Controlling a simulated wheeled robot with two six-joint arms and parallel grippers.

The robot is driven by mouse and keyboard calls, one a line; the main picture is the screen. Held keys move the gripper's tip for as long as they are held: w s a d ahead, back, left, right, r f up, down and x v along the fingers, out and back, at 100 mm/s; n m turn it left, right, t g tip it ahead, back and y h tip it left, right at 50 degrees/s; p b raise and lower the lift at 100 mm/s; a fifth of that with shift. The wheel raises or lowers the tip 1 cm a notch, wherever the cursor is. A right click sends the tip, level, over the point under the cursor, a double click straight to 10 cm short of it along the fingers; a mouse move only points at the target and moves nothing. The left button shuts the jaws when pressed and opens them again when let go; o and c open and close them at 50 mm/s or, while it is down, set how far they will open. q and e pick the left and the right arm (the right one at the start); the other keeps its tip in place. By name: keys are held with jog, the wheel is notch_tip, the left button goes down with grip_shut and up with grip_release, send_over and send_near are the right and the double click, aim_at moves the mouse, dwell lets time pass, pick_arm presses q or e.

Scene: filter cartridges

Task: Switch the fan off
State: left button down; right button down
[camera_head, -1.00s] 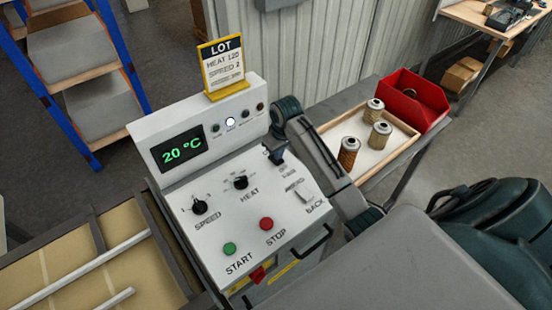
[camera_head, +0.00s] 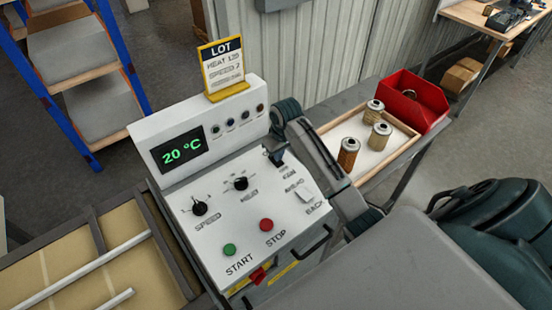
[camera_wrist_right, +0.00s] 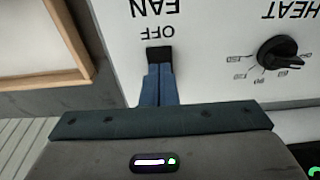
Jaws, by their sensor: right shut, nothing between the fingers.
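The white control panel (camera_head: 215,215) stands in the middle of the head view. Its FAN and OFF labels show upside down in the right wrist view, just beyond my right fingertips. My right gripper (camera_head: 276,158) is shut and empty, with its tips down at the panel's upper right; it also shows in the right wrist view (camera_wrist_right: 159,68). A dark block sits at the finger ends below OFF; I cannot tell whether it is the fan switch or the fingertips. The switch is otherwise hidden. The indicator lamps (camera_head: 230,124) all look unlit. My left gripper is out of view.
The HEAT knob (camera_head: 240,184), SPEED knob (camera_head: 199,207), green START button (camera_head: 229,249) and red STOP button (camera_head: 266,224) are nearby. A wooden tray (camera_head: 384,171) with filter cartridges and a red bin (camera_head: 414,97) stand right. A LOT sign (camera_head: 222,68) stands on top.

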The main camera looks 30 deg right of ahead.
aim_at(279, 163)
jog(key=shift+r+p, duration=0.3)
jog(key=shift+r, duration=2.8)
jog(key=shift+s+f, duration=0.1)
